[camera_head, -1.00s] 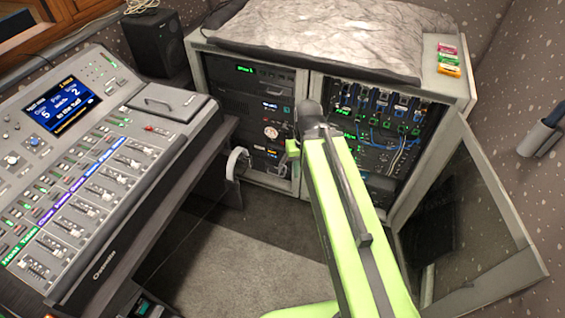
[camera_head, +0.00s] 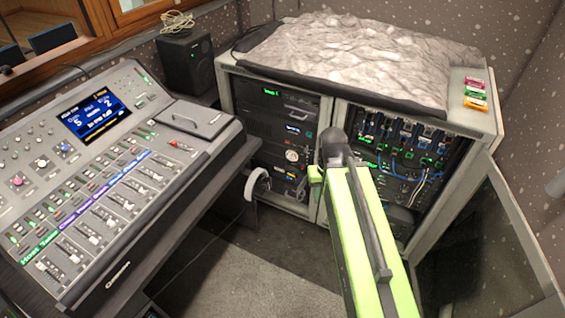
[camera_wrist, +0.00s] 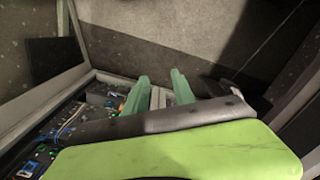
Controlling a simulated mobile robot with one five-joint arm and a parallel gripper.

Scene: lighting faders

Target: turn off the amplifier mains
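The equipment rack (camera_head: 324,172) stands ahead with two bays. The left bay holds dark units (camera_head: 272,118) with small lit displays and a round pale dial (camera_head: 292,156). The right bay holds units with blue and green connectors and cables (camera_head: 400,150). I cannot tell which unit is the amplifier or make out its mains switch. My arm reaches toward the rack, its end in front of the post between the bays. In the wrist view my gripper (camera_wrist: 160,84) has two green fingers apart, with nothing held; the pale rack edge shows between and below them.
The mixing console (camera_head: 110,190) fills the left side. A glass door (camera_head: 480,255) stands open at the right. A white curved handle-like part (camera_head: 258,184) sticks out at the left bay. A speaker (camera_head: 187,64) stands behind. The carpet (camera_head: 250,265) before the rack is clear.

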